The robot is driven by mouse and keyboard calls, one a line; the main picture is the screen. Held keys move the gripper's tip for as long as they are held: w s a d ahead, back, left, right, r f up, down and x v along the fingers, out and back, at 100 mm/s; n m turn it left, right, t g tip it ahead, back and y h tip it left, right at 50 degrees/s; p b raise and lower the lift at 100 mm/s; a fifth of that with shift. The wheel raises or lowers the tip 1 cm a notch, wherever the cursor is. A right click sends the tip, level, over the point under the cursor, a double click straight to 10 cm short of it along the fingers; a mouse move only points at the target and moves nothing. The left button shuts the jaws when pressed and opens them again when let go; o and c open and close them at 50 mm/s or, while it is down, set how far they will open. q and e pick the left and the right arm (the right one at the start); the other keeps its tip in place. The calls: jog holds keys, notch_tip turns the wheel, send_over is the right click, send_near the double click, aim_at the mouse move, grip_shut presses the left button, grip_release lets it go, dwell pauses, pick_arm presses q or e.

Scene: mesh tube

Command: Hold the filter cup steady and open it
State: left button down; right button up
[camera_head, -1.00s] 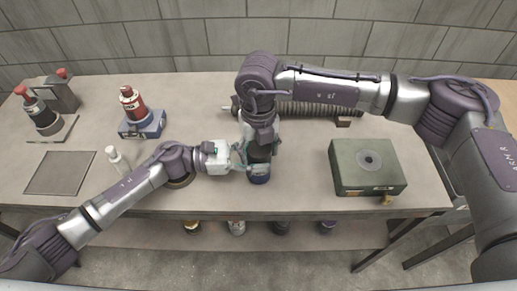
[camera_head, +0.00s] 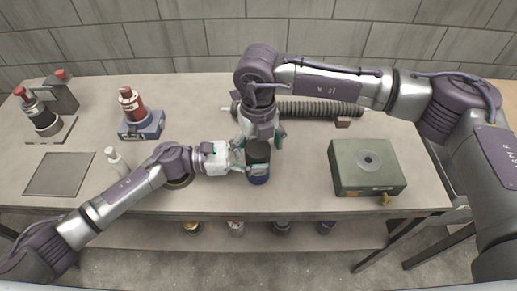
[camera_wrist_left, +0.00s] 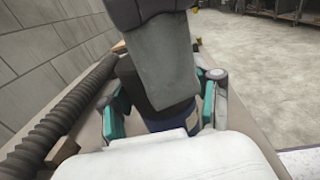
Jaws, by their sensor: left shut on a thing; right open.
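The filter cup (camera_head: 259,174) stands upright near the table's front edge, with a dark upper part and a blue lower body. Its blue body also shows in the left wrist view (camera_wrist_left: 172,119). My left gripper (camera_head: 245,157) reaches in from the left and is shut on the cup's side; its teal fingers flank the cup in the left wrist view. My right gripper (camera_head: 264,134) is open and points down just behind and above the cup. In the left wrist view my right arm's end hides part of the cup's top. I cannot tell if the right fingers touch the cup.
A green box (camera_head: 367,168) stands to the right. A ribbed mesh tube (camera_head: 310,108) lies behind the cup. A white bottle (camera_head: 116,160), a red bottle on a blue block (camera_head: 141,125) and a flat plate (camera_head: 60,174) are at left. Several containers sit on the lower shelf (camera_head: 300,236).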

notch_tip(320, 180, up, 3)
jog(key=shift+r, duration=0.1)
jog(key=shift+c, duration=0.3)
notch_tip(320, 180, up, 3)
jog(key=m, duration=0.3)
jog(key=shift+m, duration=0.3)
notch_tip(320, 180, down, 8)
jog(key=shift+r, duration=0.15)
jog(key=c, duration=1.2)
jog(key=n, duration=0.3)
jog(key=shift+n, duration=0.4)
